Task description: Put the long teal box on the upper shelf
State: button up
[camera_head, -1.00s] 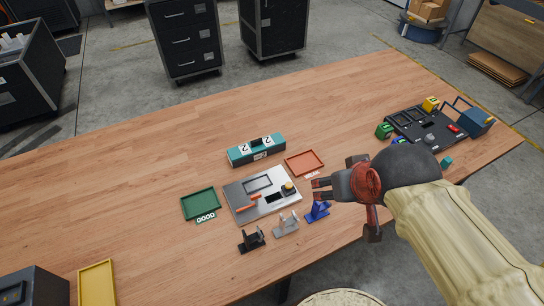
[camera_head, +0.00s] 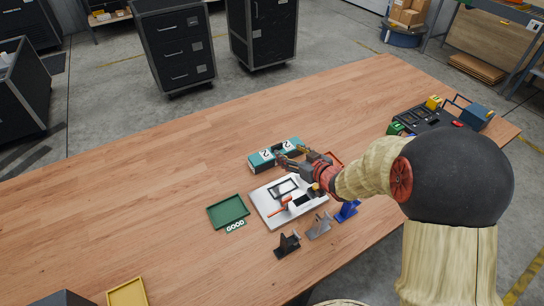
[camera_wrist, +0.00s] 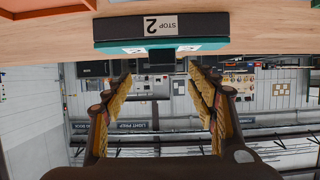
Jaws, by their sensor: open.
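The long teal box (camera_head: 262,160) lies on the wooden table behind the grey plate, with a dark strap and white "2" labels on it. My gripper (camera_head: 284,157) is open at the box's near right side and hides part of it. In the wrist view the box (camera_wrist: 160,45) spans the top middle, showing a dark face with a "STOP 2" label and a teal edge. The open fingers (camera_wrist: 159,88) point towards it with nothing between them. A grey shelf unit (camera_head: 505,14) stands at the far upper right; I cannot tell if it is the upper shelf meant.
The grey plate (camera_head: 263,209) with small parts lies in front of the box. A green tray (camera_head: 228,211) is to its left, and a red tray (camera_head: 335,157) is partly hidden by my arm. Small stands (camera_head: 318,228) line the front. The table's left half is mostly clear.

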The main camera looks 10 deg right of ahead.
aim_at(278, 146)
jog(key=b+x, duration=0.3)
jog(key=x, duration=0.4)
jog(key=shift+a, duration=0.2)
jog(key=shift+w, duration=0.3)
jog(key=c, duration=0.4)
jog(key=c, duration=1.1)
grip_shut()
